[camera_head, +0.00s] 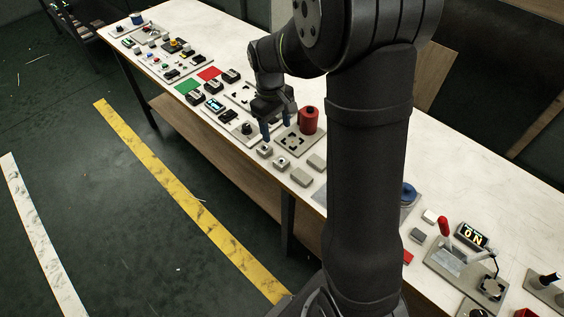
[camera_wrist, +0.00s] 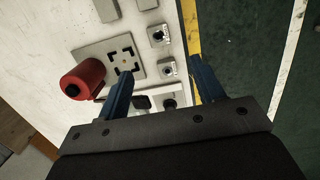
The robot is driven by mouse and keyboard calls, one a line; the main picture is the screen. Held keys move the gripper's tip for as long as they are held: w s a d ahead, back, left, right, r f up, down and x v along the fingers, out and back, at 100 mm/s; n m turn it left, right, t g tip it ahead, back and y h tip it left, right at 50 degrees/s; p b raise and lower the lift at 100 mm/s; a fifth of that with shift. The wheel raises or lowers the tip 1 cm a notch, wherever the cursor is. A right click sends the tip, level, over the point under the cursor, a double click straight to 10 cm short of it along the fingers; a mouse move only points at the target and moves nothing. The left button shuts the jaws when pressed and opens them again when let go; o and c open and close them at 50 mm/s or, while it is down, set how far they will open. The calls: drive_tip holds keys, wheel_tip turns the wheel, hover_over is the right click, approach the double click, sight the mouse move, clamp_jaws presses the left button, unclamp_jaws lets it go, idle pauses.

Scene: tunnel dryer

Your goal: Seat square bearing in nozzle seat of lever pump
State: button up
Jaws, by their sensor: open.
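My gripper (camera_head: 276,126) is open and empty, held above the table's near edge. In the wrist view its two blue fingers (camera_wrist: 161,68) are spread apart. Two small square grey blocks with round centres, which look like square bearings, lie below it: one nearer (camera_head: 265,150), also in the wrist view (camera_wrist: 167,69), and one beside it (camera_head: 281,162), also in the wrist view (camera_wrist: 157,36). I cannot tell how they differ. At the lower right, a grey base with a red lever (camera_head: 445,228) looks like the lever pump; a dark square seat (camera_head: 491,286) sits on it.
A grey plate (camera_head: 284,143) with dark corner marks and a red cylinder (camera_head: 308,120) stands close to my gripper. Plain grey blocks (camera_head: 302,177) lie nearby. My arm hides part of the table.

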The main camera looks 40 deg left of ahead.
sight(281, 161)
drive_tip(key=f, duration=0.4)
drive_tip(key=d+f, duration=0.1)
drive_tip(key=f, duration=0.8)
drive_tip(key=shift+w+d+f, duration=0.15)
drive_tip(key=shift+d+f, duration=0.05)
drive_tip(key=shift+d, duration=0.05)
drive_tip(key=c, duration=1.2)
drive_tip(key=shift+r, duration=0.1)
